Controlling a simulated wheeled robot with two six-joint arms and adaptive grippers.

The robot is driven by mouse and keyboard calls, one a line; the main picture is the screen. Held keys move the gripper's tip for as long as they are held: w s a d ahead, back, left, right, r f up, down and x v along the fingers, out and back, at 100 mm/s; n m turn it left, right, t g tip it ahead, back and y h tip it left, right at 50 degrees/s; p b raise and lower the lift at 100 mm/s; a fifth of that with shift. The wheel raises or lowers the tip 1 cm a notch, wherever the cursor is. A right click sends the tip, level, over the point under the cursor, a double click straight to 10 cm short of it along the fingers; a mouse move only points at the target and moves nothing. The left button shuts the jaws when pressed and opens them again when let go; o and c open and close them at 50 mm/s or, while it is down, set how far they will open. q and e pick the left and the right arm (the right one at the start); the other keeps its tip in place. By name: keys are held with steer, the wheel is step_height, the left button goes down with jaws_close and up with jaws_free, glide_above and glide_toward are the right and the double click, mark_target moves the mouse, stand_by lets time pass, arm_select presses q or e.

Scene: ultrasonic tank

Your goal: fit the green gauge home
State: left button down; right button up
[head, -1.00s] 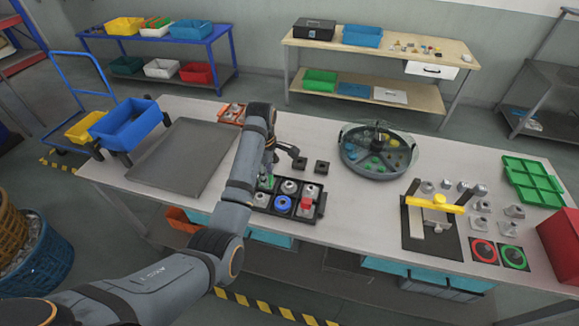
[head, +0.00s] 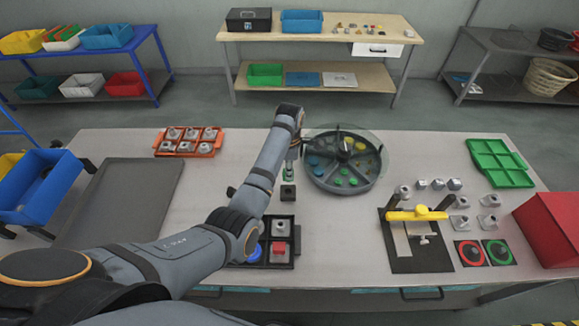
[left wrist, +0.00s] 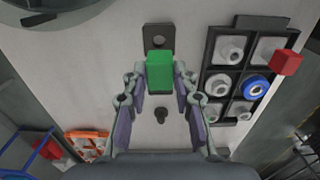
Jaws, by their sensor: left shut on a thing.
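The green gauge (head: 288,173) is a small green block. My left gripper (head: 290,158) is shut on it and holds it upright over the table; the left wrist view shows the green gauge (left wrist: 160,70) between the fingertips of the left gripper (left wrist: 160,80). A dark square block with a hole (head: 288,193) lies just below the gauge in the head view, apart from it. The left wrist view shows this holed block (left wrist: 158,36) just beyond the gauge. A small dark piece (left wrist: 161,115) lies on the other side of the gauge. My right gripper is out of view.
The black compartment tray (head: 296,246) with metal parts, a blue ring and a red block stands nearer me, partly behind my arm. A round carousel (head: 312,177) is close on the right. An orange tray (head: 217,148) is back left. A yellow-barred fixture (head: 417,215) stands right.

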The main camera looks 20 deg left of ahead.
arm_select(q)
steer(key=shift+f, duration=0.4)
step_height(320, 180, down, 4)
steer(key=shift+w+a+f, duration=0.1)
steer(key=shift+w, duration=0.05)
steer(key=shift+f, duration=0.7)
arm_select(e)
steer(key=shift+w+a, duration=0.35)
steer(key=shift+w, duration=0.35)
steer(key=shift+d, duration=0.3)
arm_select(q)
steer(key=shift+f+b, duration=0.55)
steer(key=shift+f, duration=0.35)
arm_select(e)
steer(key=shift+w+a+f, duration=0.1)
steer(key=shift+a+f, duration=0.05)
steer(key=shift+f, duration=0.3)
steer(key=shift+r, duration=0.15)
arm_select(q)
steer(key=shift+f+p, duration=0.15)
steer(key=shift+p, duration=0.4)
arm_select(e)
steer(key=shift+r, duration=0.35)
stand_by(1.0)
